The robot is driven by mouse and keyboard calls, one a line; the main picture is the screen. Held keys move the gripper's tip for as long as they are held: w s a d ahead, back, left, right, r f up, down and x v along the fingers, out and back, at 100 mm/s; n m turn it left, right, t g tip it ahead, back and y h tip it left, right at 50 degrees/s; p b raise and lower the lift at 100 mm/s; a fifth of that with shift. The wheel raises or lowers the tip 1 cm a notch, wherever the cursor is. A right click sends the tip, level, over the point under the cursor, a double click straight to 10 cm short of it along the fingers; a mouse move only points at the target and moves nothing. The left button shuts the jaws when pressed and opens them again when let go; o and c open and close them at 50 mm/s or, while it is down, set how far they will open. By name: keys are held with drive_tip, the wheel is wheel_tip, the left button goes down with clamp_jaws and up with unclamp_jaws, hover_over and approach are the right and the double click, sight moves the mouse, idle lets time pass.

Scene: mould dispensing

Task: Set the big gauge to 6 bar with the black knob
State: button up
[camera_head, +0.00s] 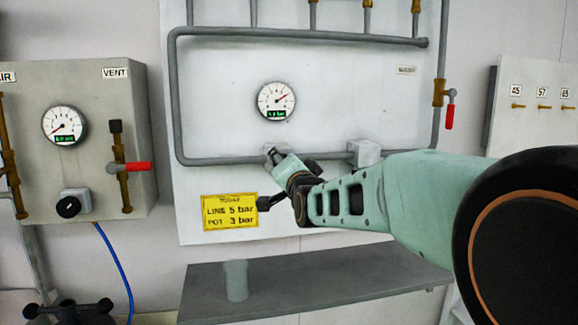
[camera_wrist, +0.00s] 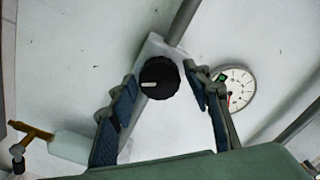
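The gauge on the middle wall panel (camera_head: 276,101) has a white dial, a red needle pointing up and right, and a green digital readout too small to read surely. It also shows tilted at the right of the wrist view (camera_wrist: 236,90). The black knob (camera_wrist: 159,77) sits on a grey block on the pipe below that gauge; its white mark points left in the wrist view. My gripper (camera_wrist: 160,78) is open, its fingertips on either side of the knob, with gaps visible. In the head view my wrist hides the knob.
A yellow sign (camera_head: 230,211) reads LINE 5 bar, POT 3 bar. The left box has another gauge (camera_head: 65,125), a black knob (camera_head: 69,207) and a red-handled valve (camera_head: 130,167). Another red-handled valve (camera_head: 449,110) is at right. A grey shelf (camera_head: 330,287) lies below my arm.

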drive_tip(key=shift+o, duration=0.2)
drive_tip(key=shift+r, duration=0.1)
wheel_tip(320, 180, up, 10)
idle(0.4)
